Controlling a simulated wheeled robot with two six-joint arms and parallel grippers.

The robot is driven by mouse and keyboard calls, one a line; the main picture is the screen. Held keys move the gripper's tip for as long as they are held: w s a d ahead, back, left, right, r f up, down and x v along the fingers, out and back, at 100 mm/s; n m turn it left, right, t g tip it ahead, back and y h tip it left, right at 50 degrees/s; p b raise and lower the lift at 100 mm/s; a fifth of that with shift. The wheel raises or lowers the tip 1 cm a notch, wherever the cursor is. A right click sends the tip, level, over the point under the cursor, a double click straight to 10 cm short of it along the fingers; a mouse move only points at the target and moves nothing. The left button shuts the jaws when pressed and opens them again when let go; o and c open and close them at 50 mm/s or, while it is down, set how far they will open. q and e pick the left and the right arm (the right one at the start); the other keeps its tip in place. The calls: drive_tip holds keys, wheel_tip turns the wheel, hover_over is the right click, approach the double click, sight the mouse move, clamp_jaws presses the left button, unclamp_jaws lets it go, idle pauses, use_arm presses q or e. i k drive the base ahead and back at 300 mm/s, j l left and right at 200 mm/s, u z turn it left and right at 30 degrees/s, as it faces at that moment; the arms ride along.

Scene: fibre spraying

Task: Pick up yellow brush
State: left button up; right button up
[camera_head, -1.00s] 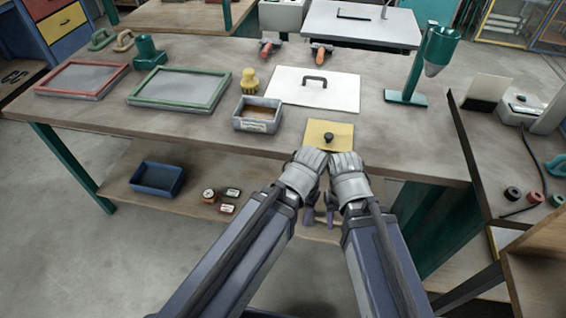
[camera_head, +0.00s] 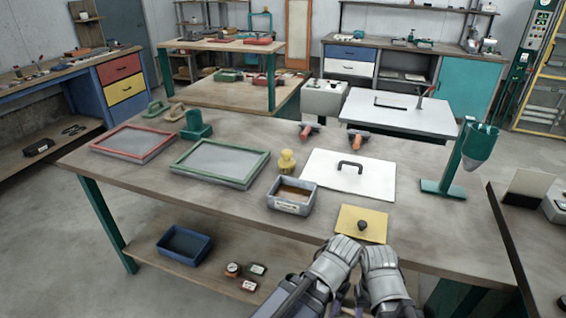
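The yellow brush (camera_head: 287,161) stands on the workbench, between the green-framed screen and the white board, just behind a grey box. It looks upright, with a rounded top and a wider base. My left gripper (camera_head: 338,292) and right gripper (camera_head: 360,294) are side by side at the bench's front edge, below and right of the brush and well apart from it. Their fingers are mostly hidden behind my wrists, so I cannot tell whether they are open or shut.
The grey box (camera_head: 281,207) stands in front of the brush. A yellow plate with a knob (camera_head: 374,222) lies by the front edge. The white board (camera_head: 332,183), green-framed screen (camera_head: 197,183), orange-handled tool (camera_head: 358,141) and green funnel stand (camera_head: 445,188) are also on the bench.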

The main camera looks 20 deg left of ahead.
sight(287, 164)
drive_tip(key=j+z, duration=0.35)
drive_tip(key=j, duration=0.3)
drive_tip(key=j+z, duration=0.35)
drive_tip(key=j, duration=0.3)
